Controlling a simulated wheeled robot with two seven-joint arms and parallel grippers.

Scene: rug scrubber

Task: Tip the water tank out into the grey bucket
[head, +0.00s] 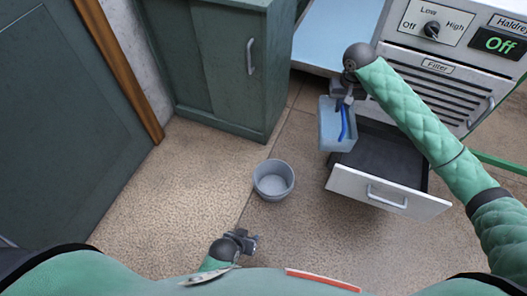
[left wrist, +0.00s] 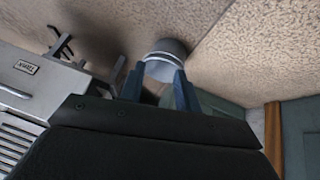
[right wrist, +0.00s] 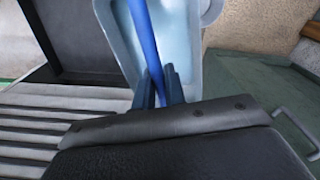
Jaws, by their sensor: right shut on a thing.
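The water tank (head: 329,132) is a pale translucent blue box with a blue handle (head: 344,122). My right gripper (head: 346,100) is shut on the blue handle, and the tank hangs beside the open drawer. In the right wrist view the fingers (right wrist: 158,88) close around the handle (right wrist: 146,45), with the tank (right wrist: 185,50) behind it. The grey bucket (head: 273,180) stands upright on the floor, left of and nearer than the tank. My left gripper (head: 252,241) is low near my body, empty, its fingers apart; the bucket also shows beyond its fingers in the left wrist view (left wrist: 168,47).
An open drawer (head: 388,192) with a white front juts out from the scrubber machine (head: 440,60) at the right. A green cabinet (head: 215,70) stands at the back. The speckled floor (head: 190,190) around the bucket is clear.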

